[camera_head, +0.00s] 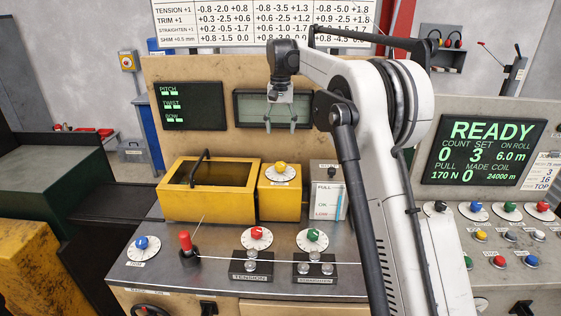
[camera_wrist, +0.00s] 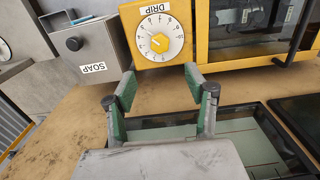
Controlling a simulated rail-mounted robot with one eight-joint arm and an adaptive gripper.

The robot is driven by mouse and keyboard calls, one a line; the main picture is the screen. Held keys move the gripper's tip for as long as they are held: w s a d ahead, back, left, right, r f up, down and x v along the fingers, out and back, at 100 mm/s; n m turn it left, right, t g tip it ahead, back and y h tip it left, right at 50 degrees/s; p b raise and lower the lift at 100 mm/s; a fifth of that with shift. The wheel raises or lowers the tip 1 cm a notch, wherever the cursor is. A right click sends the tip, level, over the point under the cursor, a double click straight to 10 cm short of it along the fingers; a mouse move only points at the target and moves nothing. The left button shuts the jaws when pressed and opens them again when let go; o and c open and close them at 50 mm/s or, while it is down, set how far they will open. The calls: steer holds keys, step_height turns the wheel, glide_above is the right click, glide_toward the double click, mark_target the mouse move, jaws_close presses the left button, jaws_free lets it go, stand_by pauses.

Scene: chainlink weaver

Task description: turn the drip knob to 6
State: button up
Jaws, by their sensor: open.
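The drip knob is a yellow knob (camera_head: 280,168) on a round white dial, on top of a small yellow box (camera_head: 281,200) in the head view. In the wrist view the yellow knob (camera_wrist: 160,43) and its numbered dial show upside down under a DRIP label (camera_wrist: 173,6). I cannot read surely which number it points to. My gripper (camera_head: 281,121) hangs above and behind the knob, in front of the grey display panel. In the wrist view my gripper (camera_wrist: 160,84) has its green-sided fingers apart, with nothing between them. The dial lies beyond the fingertips, not touched.
A yellow tank (camera_head: 172,207) with a black handle stands left of the drip box. A grey soap box (camera_wrist: 92,44) stands close on its other side. Lower knobs, a red-handled lever (camera_head: 186,241) and a wire lie in front. The air above the drip knob is clear.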

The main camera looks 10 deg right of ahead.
mark_target(281, 163)
step_height(281, 163, down, 14)
steer(key=shift+r+p, duration=0.15)
steer(key=shift+p, duration=0.9)
steer(key=shift+c, duration=0.4)
steer(key=c, duration=1.1)
steer(key=m+b, duration=0.2)
steer(key=shift+f+b, duration=0.2)
steer(key=shift+b, duration=0.1)
steer(key=m+b, duration=0.1)
steer(key=m, duration=0.2)
steer(key=shift+r+b, duration=0.15)
steer(key=shift+b, duration=0.25)
steer(key=o, duration=1.2)
